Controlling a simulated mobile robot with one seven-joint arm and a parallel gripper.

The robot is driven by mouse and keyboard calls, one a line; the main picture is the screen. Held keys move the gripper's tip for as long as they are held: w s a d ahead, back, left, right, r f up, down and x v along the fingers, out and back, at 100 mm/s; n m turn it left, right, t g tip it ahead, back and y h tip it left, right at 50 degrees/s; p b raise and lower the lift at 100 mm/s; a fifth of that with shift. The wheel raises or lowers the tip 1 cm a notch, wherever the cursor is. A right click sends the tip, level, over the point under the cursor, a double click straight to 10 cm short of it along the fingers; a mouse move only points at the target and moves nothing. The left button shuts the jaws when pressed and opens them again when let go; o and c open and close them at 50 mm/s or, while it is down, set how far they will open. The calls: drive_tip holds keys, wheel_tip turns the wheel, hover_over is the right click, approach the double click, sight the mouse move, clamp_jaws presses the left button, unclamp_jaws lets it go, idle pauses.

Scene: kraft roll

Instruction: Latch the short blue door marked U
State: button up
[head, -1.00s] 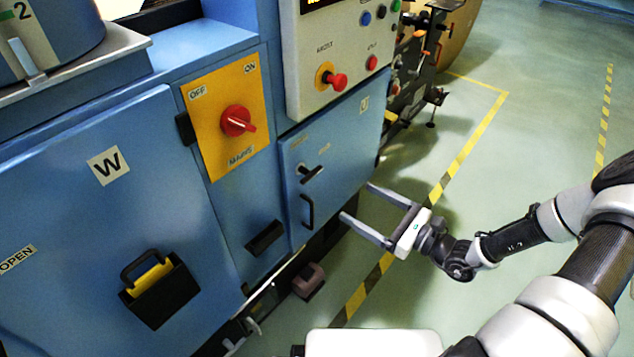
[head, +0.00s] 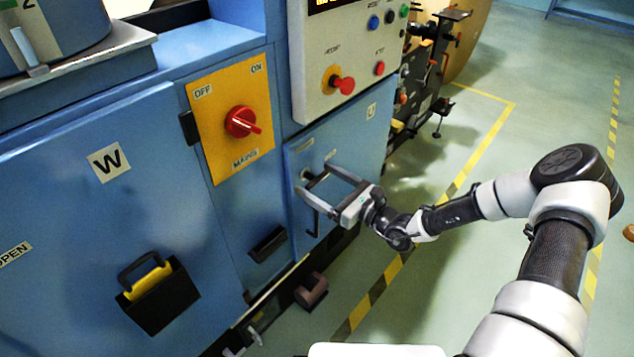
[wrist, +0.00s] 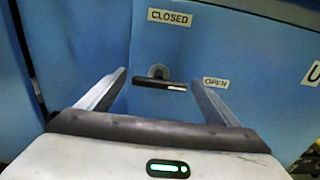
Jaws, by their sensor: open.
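The short blue door marked U (head: 352,140) is on the machine's front, right of the yellow mains panel, and looks flush with its frame. Its small dark latch handle (wrist: 160,80) shows in the wrist view, lying horizontal. A CLOSED label (wrist: 170,16) is above the latch and an OPEN label (wrist: 216,83) is to its right. My gripper (head: 316,180) is open in front of the door. In the wrist view its two fingers stand either side of the latch, which appears beyond them; contact cannot be told. In the head view the gripper covers most of the latch.
A dark pull handle (head: 314,216) is below the latch on the door. A red mains switch (head: 241,121) is to the left, and a grey button panel (head: 347,60) with a red knob sits above. Open floor (head: 450,250) lies to the right.

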drive_tip(key=shift+w+a, duration=0.35)
drive_tip(key=shift+a, duration=0.1)
drive_tip(key=c, duration=1.1)
drive_tip(key=shift+o, duration=0.2)
